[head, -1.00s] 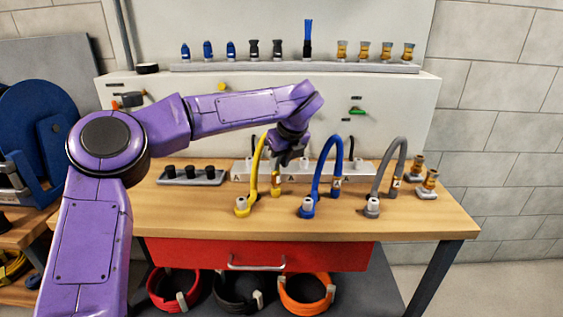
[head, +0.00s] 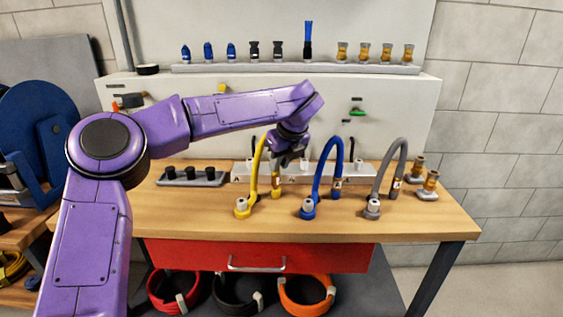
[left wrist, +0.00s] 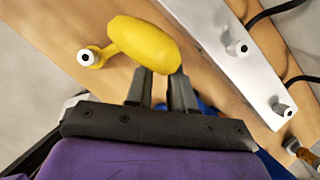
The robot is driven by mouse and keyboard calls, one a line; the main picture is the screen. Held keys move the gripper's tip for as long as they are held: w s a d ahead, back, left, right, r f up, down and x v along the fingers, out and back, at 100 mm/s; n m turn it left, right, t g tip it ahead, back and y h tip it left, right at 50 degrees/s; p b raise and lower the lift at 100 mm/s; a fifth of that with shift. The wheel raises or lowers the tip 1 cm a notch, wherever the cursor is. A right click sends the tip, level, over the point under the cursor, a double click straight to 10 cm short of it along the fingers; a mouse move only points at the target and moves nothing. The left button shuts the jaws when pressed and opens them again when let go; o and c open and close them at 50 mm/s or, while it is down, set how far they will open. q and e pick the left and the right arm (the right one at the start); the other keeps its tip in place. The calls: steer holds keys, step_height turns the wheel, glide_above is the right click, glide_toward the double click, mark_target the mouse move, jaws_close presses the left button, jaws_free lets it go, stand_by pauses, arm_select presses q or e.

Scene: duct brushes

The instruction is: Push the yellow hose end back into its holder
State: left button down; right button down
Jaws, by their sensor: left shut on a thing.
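The yellow hose (head: 260,158) rises from a yellow base (head: 242,207) on the workbench and arcs over. A brass-coloured end piece (head: 277,186) hangs below my left gripper (head: 286,157). In the left wrist view, the yellow hose (left wrist: 146,44) fills the space just beyond my left gripper (left wrist: 163,86). The fingers are shut on the yellow hose near its end; the exact contact is partly hidden. A pale holder rail (head: 240,173) with stubby sockets runs behind the hoses, and it shows in the left wrist view (left wrist: 214,40). My right gripper is not in view.
A blue hose (head: 320,165) and a grey hose (head: 384,168) arch to the right. Brass fittings (head: 427,189) stand near the bench's right end. A grey block with black plugs (head: 190,177) lies to the left. The bench front (head: 340,225) is clear.

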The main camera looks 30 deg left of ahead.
arm_select(q)
steer(key=shift+f+b, duration=0.35)
steer(key=shift+f, duration=0.1)
stand_by(0.3)
steer(key=c, duration=0.9)
jaws_free()
